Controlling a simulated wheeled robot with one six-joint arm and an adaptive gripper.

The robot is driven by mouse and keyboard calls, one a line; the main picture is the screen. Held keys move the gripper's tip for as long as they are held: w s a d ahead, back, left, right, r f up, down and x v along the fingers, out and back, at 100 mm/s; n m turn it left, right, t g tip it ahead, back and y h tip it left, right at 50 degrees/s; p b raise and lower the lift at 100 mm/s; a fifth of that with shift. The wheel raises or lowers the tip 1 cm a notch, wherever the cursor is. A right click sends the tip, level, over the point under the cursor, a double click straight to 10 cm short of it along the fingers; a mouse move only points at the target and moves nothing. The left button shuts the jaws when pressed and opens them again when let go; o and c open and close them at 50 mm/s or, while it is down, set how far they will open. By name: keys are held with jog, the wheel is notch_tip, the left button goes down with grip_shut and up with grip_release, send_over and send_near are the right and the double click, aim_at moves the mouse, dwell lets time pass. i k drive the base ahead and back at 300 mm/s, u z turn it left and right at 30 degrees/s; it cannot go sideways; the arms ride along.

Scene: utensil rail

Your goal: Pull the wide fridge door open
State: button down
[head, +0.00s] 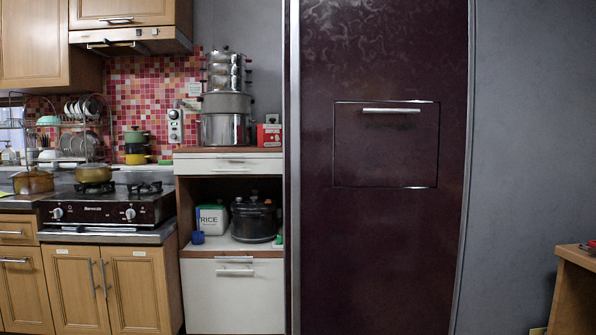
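The wide fridge door (385,250) is a tall, dark maroon panel with a faint swirl pattern near its top, right of centre in the head view. It looks shut. A silver strip (295,170) runs down its left side and another silver edge (463,180) down its right. A square hatch (385,155) with a thin bright outline is set in the door, with a short horizontal silver handle (391,110) near its top. The top and bottom of the door are cut off by the picture. My gripper is not in view.
Left of the fridge stands a white cabinet (232,300) with a rice tin (211,219) and a dark cooker (254,220) on its shelf. Farther left is a stove (105,208). A grey wall (530,130) and a wooden furniture edge (574,295) are at right.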

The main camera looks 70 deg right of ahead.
aim_at(359, 261)
jog(key=z, duration=0.2)
jog(key=i, duration=1.15)
jog(key=z, duration=1.1)
jog(key=i, duration=0.95)
jog(key=z, duration=1)
